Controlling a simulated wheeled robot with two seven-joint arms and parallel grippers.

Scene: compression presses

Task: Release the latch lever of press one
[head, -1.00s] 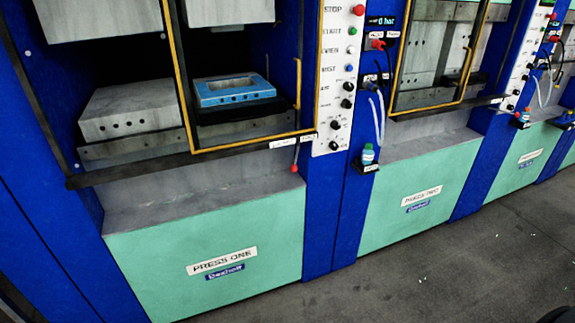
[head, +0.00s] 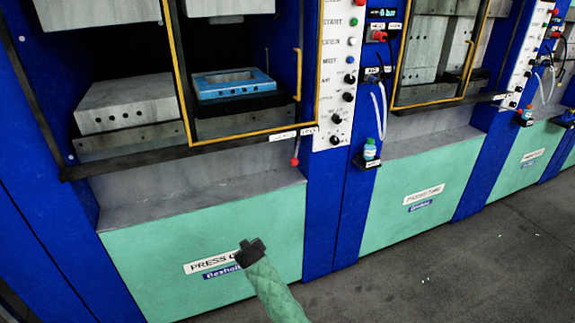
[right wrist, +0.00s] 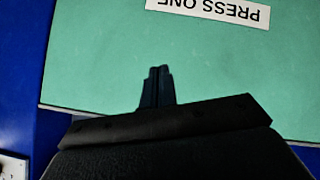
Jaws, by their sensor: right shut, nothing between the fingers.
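Press one (head: 140,245) is the nearest press, with a green lower panel and a label that my right arm partly covers in the head view. A thin lever with a red tip (head: 295,161) hangs down at the lower right of its yellow-edged frame, beside small white labels. It looks like the latch lever. My right gripper (head: 250,250) is in front of the green panel, below and left of that lever and apart from it. In the right wrist view its fingers (right wrist: 156,84) are together and empty, near the PRESS ONE label (right wrist: 208,10). My left gripper is not in view.
A white control panel (head: 335,100) with buttons and knobs stands right of the frame. A small bottle (head: 370,149) sits on a bracket beside it. A blue mould (head: 233,84) lies inside press one. Press two (head: 425,180) is to the right. Grey floor (head: 440,270) is clear.

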